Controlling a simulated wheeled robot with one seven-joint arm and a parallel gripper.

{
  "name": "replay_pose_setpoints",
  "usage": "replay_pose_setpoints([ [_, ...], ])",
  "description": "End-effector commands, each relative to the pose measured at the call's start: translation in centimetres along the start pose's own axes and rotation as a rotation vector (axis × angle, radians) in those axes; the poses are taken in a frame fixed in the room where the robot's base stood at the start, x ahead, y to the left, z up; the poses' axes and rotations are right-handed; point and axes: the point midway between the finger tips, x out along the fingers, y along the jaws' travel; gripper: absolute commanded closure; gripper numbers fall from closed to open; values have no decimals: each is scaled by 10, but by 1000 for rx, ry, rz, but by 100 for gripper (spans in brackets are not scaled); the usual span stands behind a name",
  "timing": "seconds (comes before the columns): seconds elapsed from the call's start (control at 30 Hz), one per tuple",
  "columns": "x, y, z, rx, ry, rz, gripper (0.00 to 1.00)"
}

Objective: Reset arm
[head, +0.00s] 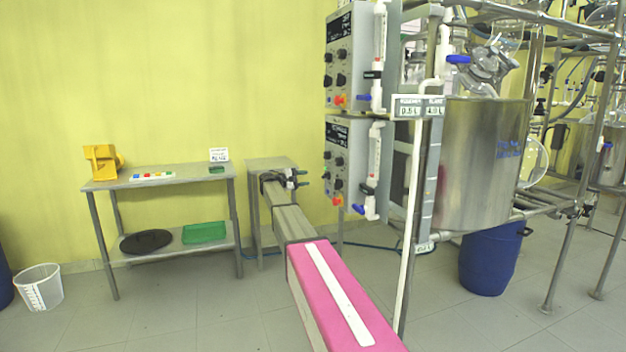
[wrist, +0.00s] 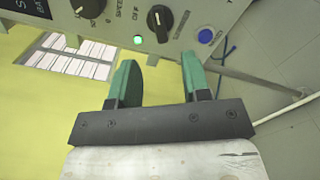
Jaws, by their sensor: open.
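My arm reaches forward from the bottom of the head view, with a pink link and a white stripe on it. My gripper (head: 303,179) is at its far end, in front of the small grey table and left of the lower control box. In the wrist view my gripper (wrist: 157,65) shows two green fingers spread apart with nothing between them. Beyond the fingertips is a control panel (wrist: 120,22) with black knobs, a lit green lamp and a blue button. The fingers appear apart from the knobs.
Two stacked control boxes (head: 345,160) and a steel reactor vessel (head: 480,165) in a pipe frame stand right of my arm. A two-shelf table (head: 160,180) and a white bin (head: 40,288) stand left. A blue drum (head: 488,262) is under the vessel. Floor at left front is clear.

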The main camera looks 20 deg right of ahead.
Motion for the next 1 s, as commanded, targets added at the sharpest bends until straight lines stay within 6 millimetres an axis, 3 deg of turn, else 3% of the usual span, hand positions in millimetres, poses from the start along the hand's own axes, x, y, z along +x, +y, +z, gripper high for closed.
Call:
replay_pose_setpoints([
  [0.2,-15,0,0,0,0,0,56],
  [0.5,-16,0,0,0,0,0,56],
  [0.63,-17,-17,5,4,19,-25,56],
  [0.77,-21,-72,20,22,85,-116,56],
  [1.0,-45,-222,63,93,255,-416,56],
])
